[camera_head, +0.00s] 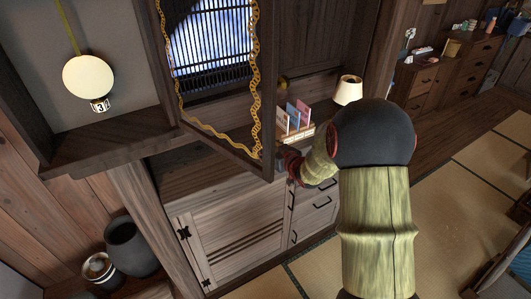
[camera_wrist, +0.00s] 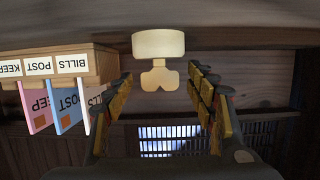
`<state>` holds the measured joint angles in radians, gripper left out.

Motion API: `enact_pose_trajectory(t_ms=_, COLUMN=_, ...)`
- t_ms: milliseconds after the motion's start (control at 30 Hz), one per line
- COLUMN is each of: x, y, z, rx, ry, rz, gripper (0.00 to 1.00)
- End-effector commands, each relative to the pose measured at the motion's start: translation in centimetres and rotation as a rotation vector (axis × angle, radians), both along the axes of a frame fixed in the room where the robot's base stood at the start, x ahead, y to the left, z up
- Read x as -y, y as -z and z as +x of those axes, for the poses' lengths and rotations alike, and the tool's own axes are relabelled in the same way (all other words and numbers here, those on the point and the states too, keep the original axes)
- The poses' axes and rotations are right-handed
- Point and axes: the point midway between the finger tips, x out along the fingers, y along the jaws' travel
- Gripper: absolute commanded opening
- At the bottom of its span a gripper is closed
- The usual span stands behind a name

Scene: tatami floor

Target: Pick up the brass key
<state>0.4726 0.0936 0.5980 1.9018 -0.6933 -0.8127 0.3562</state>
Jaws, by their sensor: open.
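My gripper (camera_wrist: 160,74) is open, with one finger on each side of the wrist view. Between and beyond the fingers is a pale tan, lobed shape (camera_wrist: 160,80) joined to a short cream cylinder (camera_wrist: 158,44). The shape resembles a key's bow, but I cannot tell for sure that it is the brass key. No finger visibly touches it. In the head view, my gripper (camera_head: 290,163) is small and dark by the cabinet, partly hidden by my arm. I cannot make out a key there.
The wrist view is upside down. A wooden letter rack (camera_wrist: 105,65) with cards stands close to one finger; it also shows in the head view (camera_head: 293,122). A lamp (camera_head: 349,90) stands near my arm. A dark wooden frame with gold chain (camera_head: 254,80) hangs close to my gripper.

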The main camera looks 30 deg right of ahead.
Motion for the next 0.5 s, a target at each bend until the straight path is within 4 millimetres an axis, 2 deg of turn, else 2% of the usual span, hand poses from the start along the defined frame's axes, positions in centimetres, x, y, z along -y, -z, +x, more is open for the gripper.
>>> enact_pose_trajectory(t_ms=67, x=-0.05, y=0.22, z=0.58, rx=0.000, ry=0.000, rz=0.000, gripper=0.56)
enact_pose_trajectory(t_ms=267, x=-0.02, y=0.09, z=0.61, rx=0.000, ry=0.001, rz=0.000, gripper=0.56)
enact_pose_trajectory(t_ms=500, x=-0.02, y=0.09, z=0.59, rx=0.000, ry=0.001, rz=0.000, gripper=0.42)
